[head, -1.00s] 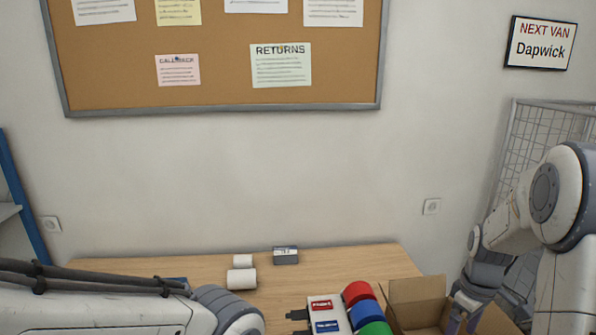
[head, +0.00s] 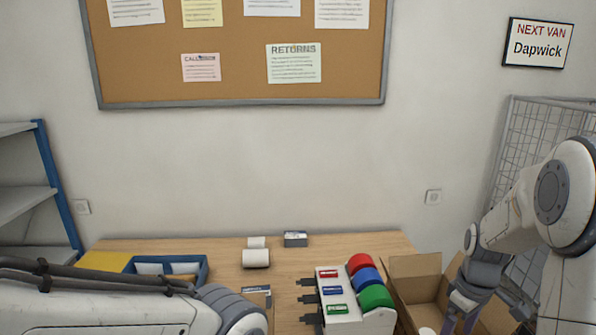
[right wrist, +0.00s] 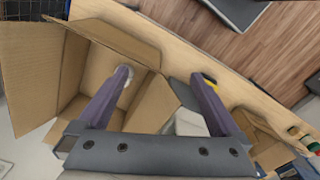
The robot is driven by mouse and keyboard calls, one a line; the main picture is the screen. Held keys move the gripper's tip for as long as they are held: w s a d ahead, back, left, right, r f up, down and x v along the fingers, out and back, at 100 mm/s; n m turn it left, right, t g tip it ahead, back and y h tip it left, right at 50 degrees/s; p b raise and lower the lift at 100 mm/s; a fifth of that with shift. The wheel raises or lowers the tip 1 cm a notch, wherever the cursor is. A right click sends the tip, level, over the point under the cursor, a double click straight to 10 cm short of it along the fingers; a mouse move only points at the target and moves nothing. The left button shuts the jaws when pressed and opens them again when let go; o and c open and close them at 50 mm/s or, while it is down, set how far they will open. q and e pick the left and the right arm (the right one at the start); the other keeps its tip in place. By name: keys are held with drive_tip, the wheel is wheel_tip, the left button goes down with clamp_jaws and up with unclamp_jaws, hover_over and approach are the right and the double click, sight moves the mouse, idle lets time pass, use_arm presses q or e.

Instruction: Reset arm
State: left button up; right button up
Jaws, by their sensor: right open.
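My right gripper (right wrist: 166,77) is open, its two purple fingers apart, at the open cardboard box (right wrist: 100,50). In the head view, the right gripper (head: 467,302) hangs over the same box (head: 415,267), at the counter's right end. A white round thing (head: 427,331) shows at the box's front, cut off by the picture edge. In the right wrist view, a pale object (right wrist: 188,122) lies below and between the fingers; I cannot tell whether it touches them. My left arm crosses the lower left of the head view; its gripper is out of the picture.
A white dispenser (head: 338,318) with red, blue and green rolls stands left of the box. White paper rolls (head: 256,258) and a small grey box (head: 295,239) sit farther back. A blue tray (head: 203,266) is at left. A wire cage (head: 520,150) stands right.

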drive_tip(key=s+a+n+b, duration=0.1)
drive_tip(key=s+a+b, duration=0.2)
drive_tip(key=a, duration=0.6)
drive_tip(key=s+a+b, duration=0.2)
drive_tip(key=s+a, duration=0.1)
drive_tip(key=a, duration=0.7)
drive_tip(key=s+a+f+b, duration=0.1)
drive_tip(key=s+a+b, duration=0.1)
drive_tip(key=s+a, duration=0.2)
drive_tip(key=s+a+f+y+b, duration=0.1)
drive_tip(key=s+a, duration=0.3)
drive_tip(key=s, duration=0.6)
drive_tip(key=shift+s+a+f+n+b, duration=0.3)
drive_tip(key=shift+s+f+b, duration=0.1)
drive_tip(key=shift+f+b, duration=0.15)
